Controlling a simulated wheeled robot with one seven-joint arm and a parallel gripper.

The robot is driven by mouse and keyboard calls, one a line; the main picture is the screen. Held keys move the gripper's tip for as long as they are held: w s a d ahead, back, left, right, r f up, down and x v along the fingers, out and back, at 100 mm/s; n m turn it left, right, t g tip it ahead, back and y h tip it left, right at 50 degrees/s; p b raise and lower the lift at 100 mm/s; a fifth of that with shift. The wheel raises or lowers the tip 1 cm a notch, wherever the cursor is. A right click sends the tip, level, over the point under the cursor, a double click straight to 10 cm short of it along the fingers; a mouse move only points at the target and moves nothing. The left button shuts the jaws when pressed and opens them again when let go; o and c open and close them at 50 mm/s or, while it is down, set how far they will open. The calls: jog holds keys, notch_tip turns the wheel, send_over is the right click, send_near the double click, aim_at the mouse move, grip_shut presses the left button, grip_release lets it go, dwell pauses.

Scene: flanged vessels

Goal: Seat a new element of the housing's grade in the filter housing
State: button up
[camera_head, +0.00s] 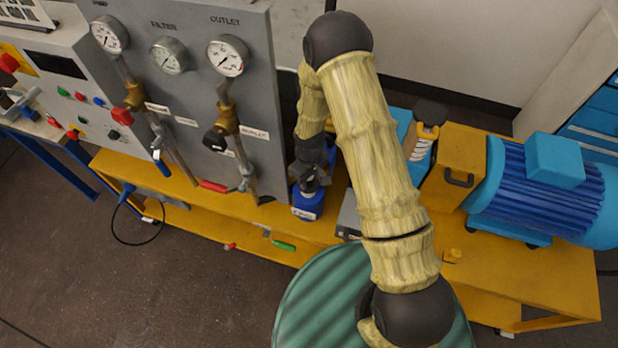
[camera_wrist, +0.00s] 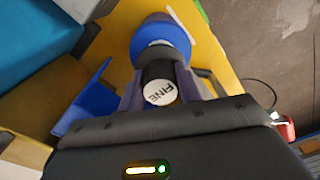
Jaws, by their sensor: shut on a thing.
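A dark cylindrical filter element (camera_wrist: 158,84) with a white end cap marked "FINE" is between the fingers of my gripper (camera_wrist: 160,72) in the wrist view. My gripper is shut on it. The blue filter housing (camera_wrist: 160,36) is directly beyond the element, in line with it. In the head view the blue housing (camera_head: 307,204) has a white label too small to read, and stands at the yellow bench's front edge. My gripper (camera_head: 309,182) is just above it. I cannot tell how far the element is inside the housing.
A grey gauge panel (camera_head: 188,100) with valves stands left of the housing. A blue motor (camera_head: 540,195) sits on the yellow bench (camera_head: 520,270) at right. A green ribbed drum (camera_head: 315,305) is in front. A red-handled tool (camera_head: 214,187) and green-handled tool (camera_head: 284,246) lie on the bench.

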jog(key=shift+r+p, duration=0.9)
jog(key=shift+r, duration=0.55)
jog(key=shift+f+b, duration=2.15)
jog(key=shift+f, duration=0.35)
dwell(1.4)
jog(key=o, duration=1.2)
jog(key=shift+c, duration=0.2)
jog(key=shift+r, duration=0.15)
notch_tip(320, 180, up, 17)
jog(key=b, duration=0.2)
jog(key=shift+r, duration=0.1)
